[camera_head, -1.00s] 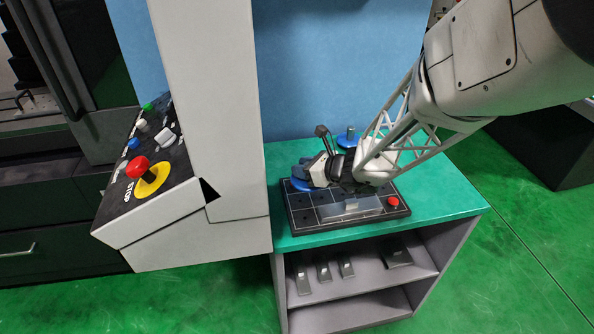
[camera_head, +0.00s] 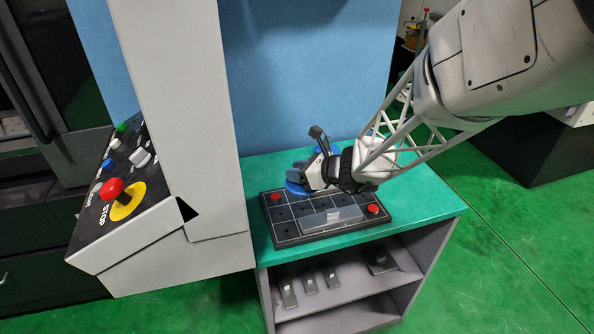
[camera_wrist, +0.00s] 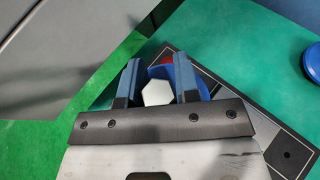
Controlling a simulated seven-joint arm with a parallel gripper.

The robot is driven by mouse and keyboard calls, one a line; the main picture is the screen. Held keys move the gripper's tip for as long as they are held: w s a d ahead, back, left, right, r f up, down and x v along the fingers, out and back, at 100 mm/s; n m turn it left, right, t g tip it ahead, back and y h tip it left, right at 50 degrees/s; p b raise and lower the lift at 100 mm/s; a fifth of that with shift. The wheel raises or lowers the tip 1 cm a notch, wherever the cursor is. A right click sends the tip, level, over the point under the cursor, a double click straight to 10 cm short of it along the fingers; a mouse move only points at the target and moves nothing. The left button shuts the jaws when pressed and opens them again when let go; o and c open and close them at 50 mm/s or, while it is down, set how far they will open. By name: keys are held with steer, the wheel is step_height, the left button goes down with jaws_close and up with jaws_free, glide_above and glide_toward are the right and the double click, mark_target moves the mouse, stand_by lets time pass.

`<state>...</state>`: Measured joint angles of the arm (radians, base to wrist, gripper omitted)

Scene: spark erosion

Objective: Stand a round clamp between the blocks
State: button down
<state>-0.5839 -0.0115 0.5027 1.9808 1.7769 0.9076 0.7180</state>
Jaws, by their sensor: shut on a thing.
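My gripper (camera_head: 306,178) is shut on a round blue clamp (camera_head: 293,189) over the back left part of a dark gridded board (camera_head: 288,237). In the wrist view the fingers (camera_wrist: 157,82) stand on both sides of the clamp's pale hexagonal top, with its blue round body (camera_wrist: 203,87) around and below. I cannot tell whether the clamp touches the board. A grey block (camera_head: 330,220) lies along the board's front.
Red round pieces sit at the board's left (camera_head: 276,197) and right (camera_head: 373,209). The board lies on a green tabletop (camera_head: 425,205), bare at right. Several metal pieces (camera_head: 310,282) lie on the shelf below. A white column (camera_head: 185,110) and control panel stand at left.

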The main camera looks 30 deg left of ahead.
steer(key=shift+f, duration=0.1)
steer(key=shift+f, duration=3.6)
steer(key=c, duration=0.8)
jaws_free()
steer(key=shift+f, duration=0.1)
steer(key=shift+r, duration=5.55)
